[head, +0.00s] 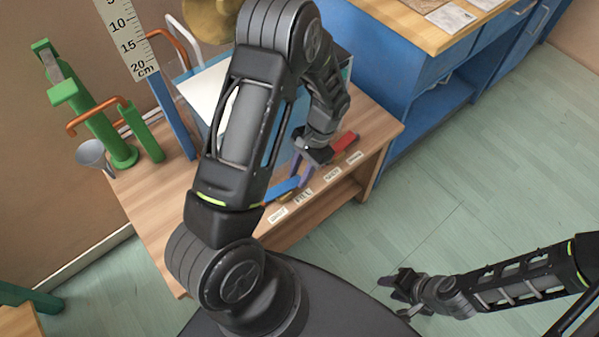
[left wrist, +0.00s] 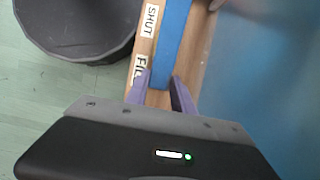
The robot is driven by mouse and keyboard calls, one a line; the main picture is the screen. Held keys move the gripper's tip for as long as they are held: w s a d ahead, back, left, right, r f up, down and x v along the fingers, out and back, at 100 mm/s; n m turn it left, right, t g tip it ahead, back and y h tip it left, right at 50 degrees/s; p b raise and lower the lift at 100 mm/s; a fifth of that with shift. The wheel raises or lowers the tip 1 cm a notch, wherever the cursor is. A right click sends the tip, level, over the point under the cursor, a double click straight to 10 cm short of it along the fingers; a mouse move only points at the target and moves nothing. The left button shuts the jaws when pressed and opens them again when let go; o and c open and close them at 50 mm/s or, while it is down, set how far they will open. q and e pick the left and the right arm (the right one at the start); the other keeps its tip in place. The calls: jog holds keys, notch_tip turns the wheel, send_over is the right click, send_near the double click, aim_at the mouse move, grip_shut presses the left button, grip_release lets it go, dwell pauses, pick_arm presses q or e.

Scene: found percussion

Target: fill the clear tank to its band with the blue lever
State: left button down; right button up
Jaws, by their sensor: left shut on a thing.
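The blue lever (head: 283,190) lies low along the front of the wooden bench. In the left wrist view the blue lever (left wrist: 171,45) runs down between my purple fingertips, its end beside the FILL label (left wrist: 139,70). My left gripper (head: 301,170) is shut on the lever. The clear tank (left wrist: 255,75) fills the right of the left wrist view as a bluish wall. In the head view my left arm hides most of the tank; its band and water level cannot be made out. My right gripper (head: 397,292) is open and empty above the floor.
A red lever (head: 345,143) is just right of my left gripper, with SHUT and DRAIN labels below. A green pump (head: 100,120), grey funnel (head: 93,154) and ruler (head: 125,35) stand at left. A blue cabinet (head: 420,80) stands right. Floor at right is clear.

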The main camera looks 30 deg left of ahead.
pick_arm(q)
jog(key=shift+r, duration=0.1)
dwell(0.3)
jog(key=shift+s+r+t+h, duration=0.15)
jog(key=shift+r+t+h, duration=0.2)
jog(key=shift+t, duration=0.45)
jog(key=shift+s+a+r+t, duration=0.15)
jog(key=shift+r+t, duration=0.15)
jog(key=shift+t, duration=0.3)
jog(key=shift+s+a+r+t+h+b, duration=0.1)
jog(key=shift+s+r+t+h+b, duration=0.3)
jog(key=shift+t, duration=0.6)
jog(key=shift+s+a+r+t+h+b, duration=0.1)
jog(key=shift+s+r+t+h+b, duration=0.25)
jog(key=shift+t, duration=0.65)
jog(key=shift+w+r, duration=0.1)
jog(key=c, duration=1.1)
grip_release()
